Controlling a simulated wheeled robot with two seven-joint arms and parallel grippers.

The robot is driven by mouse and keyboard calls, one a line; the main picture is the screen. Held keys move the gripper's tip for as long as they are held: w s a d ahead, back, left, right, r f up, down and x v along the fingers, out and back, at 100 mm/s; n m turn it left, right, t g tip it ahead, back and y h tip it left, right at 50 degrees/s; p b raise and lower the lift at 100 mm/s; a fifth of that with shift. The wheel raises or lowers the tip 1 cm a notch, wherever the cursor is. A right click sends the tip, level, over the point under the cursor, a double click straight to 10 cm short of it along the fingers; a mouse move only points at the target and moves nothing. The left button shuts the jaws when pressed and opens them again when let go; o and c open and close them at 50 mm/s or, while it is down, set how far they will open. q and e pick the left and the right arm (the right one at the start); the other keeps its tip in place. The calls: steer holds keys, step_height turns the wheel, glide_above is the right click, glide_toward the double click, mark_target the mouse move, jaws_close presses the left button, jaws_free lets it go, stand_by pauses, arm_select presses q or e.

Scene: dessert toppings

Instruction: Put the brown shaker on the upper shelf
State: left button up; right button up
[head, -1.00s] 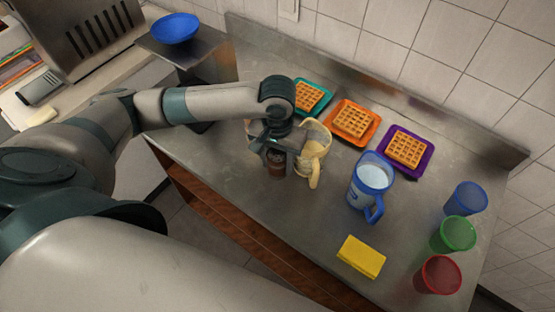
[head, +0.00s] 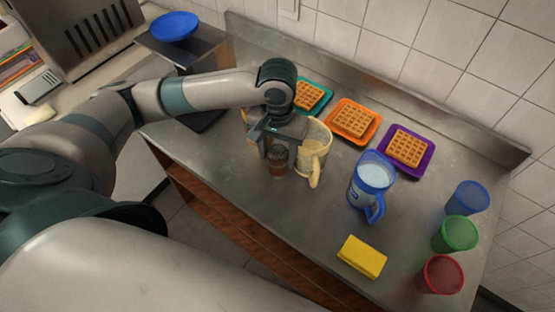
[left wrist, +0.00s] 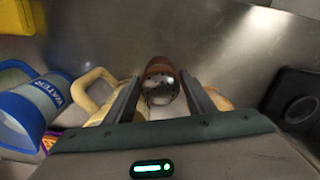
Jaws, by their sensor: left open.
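The brown shaker (head: 278,168) stands upright on the steel counter, beside a cream pitcher (head: 313,150). My left gripper (head: 279,153) is open, with its fingers on either side of the shaker. In the left wrist view the shaker (left wrist: 160,82), with its holed metal top, lies between the two spread fingers (left wrist: 160,92); whether they touch it I cannot tell. A raised steel shelf (head: 210,50) stands at the counter's back left with a blue bowl (head: 174,26) on it. My right gripper is not in view.
A blue water pitcher (head: 370,182), a yellow sponge (head: 362,256) and blue, green and red cups (head: 455,235) stand to the right. Waffles on teal, orange and purple plates (head: 423,167) line the back wall. A dark object (head: 205,120) lies below the raised shelf.

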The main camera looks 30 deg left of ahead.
arm_select(q)
step_height(320, 180, up, 9)
steer(key=shift+f+b, duration=0.1)
steer(key=shift+b, duration=0.5)
